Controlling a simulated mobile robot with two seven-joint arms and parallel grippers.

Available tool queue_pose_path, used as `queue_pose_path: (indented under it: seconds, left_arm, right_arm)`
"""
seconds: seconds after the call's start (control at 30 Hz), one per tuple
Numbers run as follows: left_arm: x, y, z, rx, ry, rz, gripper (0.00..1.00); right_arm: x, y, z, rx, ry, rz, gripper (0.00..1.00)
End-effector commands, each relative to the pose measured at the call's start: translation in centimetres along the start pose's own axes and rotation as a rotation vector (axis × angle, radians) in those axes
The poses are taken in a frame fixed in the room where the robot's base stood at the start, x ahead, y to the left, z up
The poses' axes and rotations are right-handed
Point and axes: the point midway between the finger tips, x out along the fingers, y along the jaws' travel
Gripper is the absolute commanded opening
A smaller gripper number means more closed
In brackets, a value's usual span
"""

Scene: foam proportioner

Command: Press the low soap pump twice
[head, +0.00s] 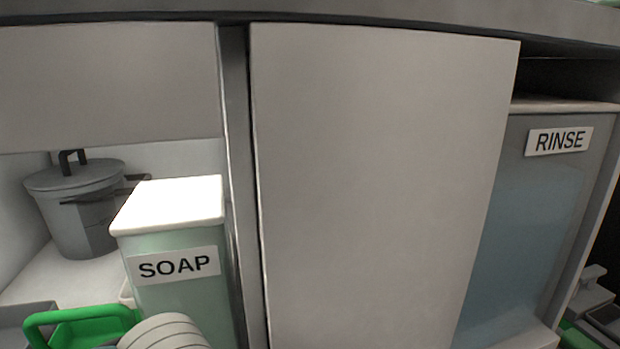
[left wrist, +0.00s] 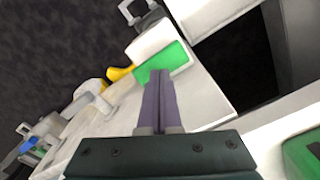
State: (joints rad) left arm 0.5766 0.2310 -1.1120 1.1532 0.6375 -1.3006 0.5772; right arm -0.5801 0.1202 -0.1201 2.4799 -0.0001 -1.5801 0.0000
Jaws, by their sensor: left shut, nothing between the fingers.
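A pale green tank with a white lid (head: 172,203) and a SOAP label (head: 173,265) stands at the left in the head view. Its lower part is cut off by the frame, and I cannot make out a soap pump there. In the left wrist view my left gripper (left wrist: 159,76) has its two purple-grey fingers together, with nothing between them. Its tips overlap the near edge of a green block (left wrist: 162,62) in the picture; I cannot tell whether they touch. My left gripper does not show in the head view. My right gripper is in neither view.
A large pale panel (head: 380,180) fills the middle. A bluish tank labelled RINSE (head: 558,141) stands at the right, with a small grey T-shaped piece (head: 592,275) beside it. A grey lidded pot (head: 80,205) and a green handled item (head: 85,325) are at the left.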

Motion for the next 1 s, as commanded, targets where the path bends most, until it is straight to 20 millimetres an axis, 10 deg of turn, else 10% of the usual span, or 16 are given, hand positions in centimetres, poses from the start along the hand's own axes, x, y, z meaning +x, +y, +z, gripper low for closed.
queue_pose_path:
  seconds: [1.0]
  left_arm:
    - [-8.8, 1.7, 0.8, 0.029, 0.005, 0.042, 0.00]
  right_arm:
    - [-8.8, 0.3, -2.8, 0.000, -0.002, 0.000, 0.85]
